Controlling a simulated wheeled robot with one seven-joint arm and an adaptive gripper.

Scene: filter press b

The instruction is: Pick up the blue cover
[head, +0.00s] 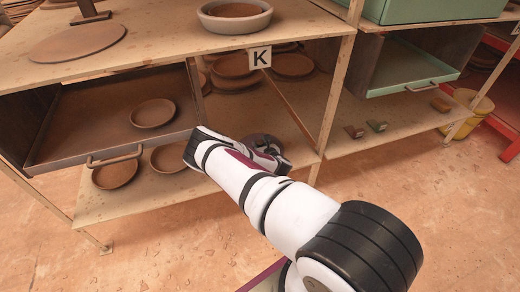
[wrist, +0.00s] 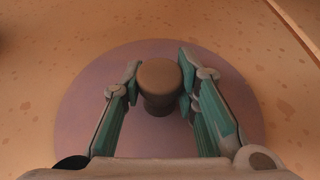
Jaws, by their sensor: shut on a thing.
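The cover is a round, flat lid that looks dull purple-blue, with a brown knob in its middle. The wrist view shows its disc (wrist: 80,108) and the knob (wrist: 159,76). My gripper (wrist: 160,74) has one finger on each side of the knob and is shut on it. In the head view, a bit of the purplish cover (head: 262,138) shows behind my gripper (head: 272,156), on the lower shelf level under the letter K. My arm hides much of it. I cannot tell whether the cover rests on the shelf or is slightly raised.
Brown dishes (head: 117,173) stand on the lower shelf. A pulled-out brown tray (head: 80,125) holds a plate at the left. The K sign (head: 260,57) hangs from the board above my gripper. A wooden post (head: 335,90) stands to the right. Small blocks (head: 377,126) lie farther right.

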